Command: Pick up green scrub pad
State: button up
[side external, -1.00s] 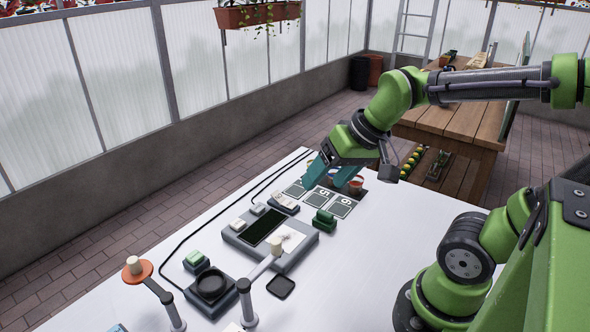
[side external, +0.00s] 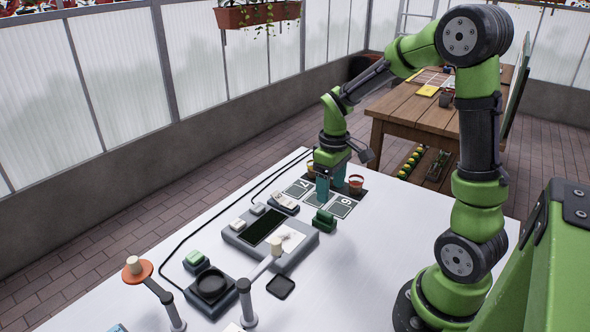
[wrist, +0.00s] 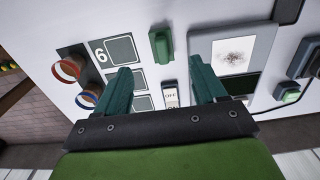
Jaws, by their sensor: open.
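The green scrub pad (side external: 323,221) appears to be the small dark green block on the white table, in front of the numbered squares. In the wrist view the green block (wrist: 161,45) lies beyond the fingertips, roughly centred between them. My gripper (side external: 329,190) points down over the numbered squares, behind the block and apart from it. Its two teal fingers also show in the wrist view (wrist: 161,68); they are spread open with nothing between them.
A grey console (side external: 290,255) with a dark screen lies left of the block. A red-rimmed cup (side external: 356,186) stands close right of my gripper. A post with a pale knob (side external: 247,300) rises nearer the camera. The table right of the block is clear.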

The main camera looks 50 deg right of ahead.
aim_at(327, 213)
notch_tip(327, 213, down, 10)
jog(key=shift+w+a+f, duration=0.1)
jog(key=shift+w, duration=0.05)
jog(key=c, duration=1.1)
jog(key=shift+c, duration=0.2)
notch_tip(327, 213, up, 10)
jog(key=shift+r, duration=0.1)
